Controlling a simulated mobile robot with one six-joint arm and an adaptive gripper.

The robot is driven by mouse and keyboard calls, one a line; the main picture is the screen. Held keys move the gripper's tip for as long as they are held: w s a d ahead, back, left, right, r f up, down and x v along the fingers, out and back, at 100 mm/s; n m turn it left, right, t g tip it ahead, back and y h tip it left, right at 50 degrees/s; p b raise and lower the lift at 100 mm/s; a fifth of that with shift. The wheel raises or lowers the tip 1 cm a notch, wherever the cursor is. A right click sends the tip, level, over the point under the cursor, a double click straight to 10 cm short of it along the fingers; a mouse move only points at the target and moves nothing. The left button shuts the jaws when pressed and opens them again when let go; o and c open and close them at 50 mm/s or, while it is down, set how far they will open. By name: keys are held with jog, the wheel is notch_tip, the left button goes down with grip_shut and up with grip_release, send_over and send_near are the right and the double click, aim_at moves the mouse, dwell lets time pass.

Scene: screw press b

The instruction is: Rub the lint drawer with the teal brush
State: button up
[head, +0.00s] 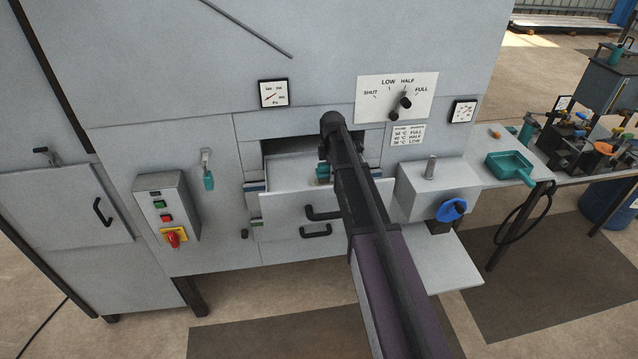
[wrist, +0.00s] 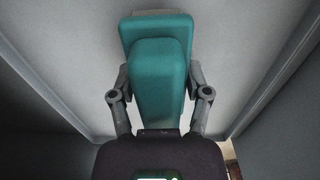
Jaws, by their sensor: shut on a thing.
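The lint drawer (head: 282,213) is pulled out of the grey machine front. It has a dark handle, and its pale inside fills much of the wrist view (wrist: 235,50). My gripper (wrist: 158,80) is shut on the teal brush (wrist: 157,28), with one finger on each side of its handle block. The brush shows in the head view as a small teal patch (head: 322,172) over the open drawer, beside my arm. My arm hides most of the gripper and part of the drawer there. I cannot tell whether the brush touches the drawer's floor.
A closed drawer front with a handle (head: 316,231) is below. A switch box (head: 167,209) stands left, and a grey box with a blue knob (head: 452,210) stands right. A teal pan (head: 510,168) lies on the side table. Drawer walls flank my gripper.

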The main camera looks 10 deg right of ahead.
jog(key=shift+r, duration=0.1)
notch_tip(320, 180, up, 4)
jog(key=p, duration=0.4)
jog(key=shift+s, duration=0.15)
dwell(0.9)
